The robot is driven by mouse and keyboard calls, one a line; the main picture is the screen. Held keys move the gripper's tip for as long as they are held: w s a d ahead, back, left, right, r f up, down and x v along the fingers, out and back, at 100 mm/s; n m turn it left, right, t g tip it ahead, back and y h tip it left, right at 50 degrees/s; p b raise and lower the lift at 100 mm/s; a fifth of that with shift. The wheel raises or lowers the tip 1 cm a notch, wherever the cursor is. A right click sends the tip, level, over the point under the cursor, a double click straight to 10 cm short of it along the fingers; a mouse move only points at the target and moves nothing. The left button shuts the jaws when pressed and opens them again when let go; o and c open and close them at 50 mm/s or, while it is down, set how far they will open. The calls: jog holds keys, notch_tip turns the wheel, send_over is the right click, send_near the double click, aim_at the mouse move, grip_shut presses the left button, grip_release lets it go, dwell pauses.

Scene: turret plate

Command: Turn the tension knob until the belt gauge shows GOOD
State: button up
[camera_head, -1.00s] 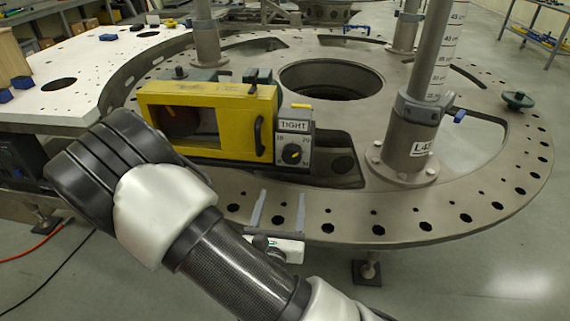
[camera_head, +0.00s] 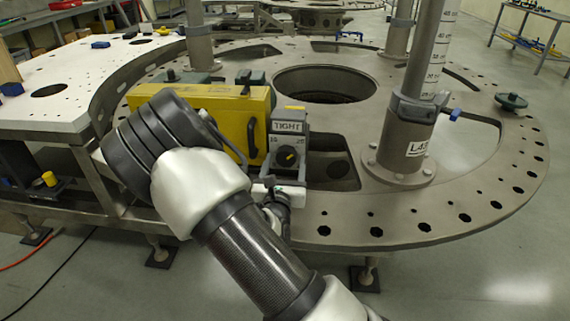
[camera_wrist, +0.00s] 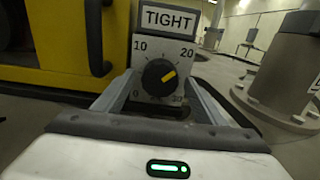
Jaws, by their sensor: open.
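The belt gauge (camera_head: 289,127) reads TIGHT; its sign (camera_wrist: 168,18) also shows in the wrist view. Below it, the black tension knob (camera_wrist: 158,77) sits on a pale dial plate marked 0, 10, 20 and 30. Its yellow pointer lies between 20 and 30, nearer to 20 in direction. The knob also shows in the head view (camera_head: 287,156). My gripper (camera_wrist: 160,98) is open, with one finger low on each side of the knob. I cannot tell whether either finger touches it.
A yellow housing (camera_head: 232,112) with a black handle stands left of the gauge, partly behind my arm. A grey post (camera_head: 406,140) labelled L43 rises to the right. The round metal plate (camera_head: 470,190) has holes and cut-outs. A green knob (camera_head: 511,101) sits at its right.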

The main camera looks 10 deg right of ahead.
jog(key=shift+c, duration=0.5)
jog(key=c, duration=1)
jog(key=shift+r+n+p, duration=0.1)
jog(key=shift+n+p, duration=0.3)
jog(key=shift+p, duration=0.2)
jog(key=n+p, duration=0.2)
jog(key=p, duration=0.1)
jog(key=shift+r+n, duration=0.15)
jog(key=shift+n, duration=0.15)
jog(key=n+p, duration=0.3)
jog(key=p, duration=0.1)
jog(key=shift+n, duration=0.4)
jog(key=shift+f+n+p, duration=0.25)
jog(key=shift+n+p, duration=0.45)
jog(key=shift+n, duration=0.1)
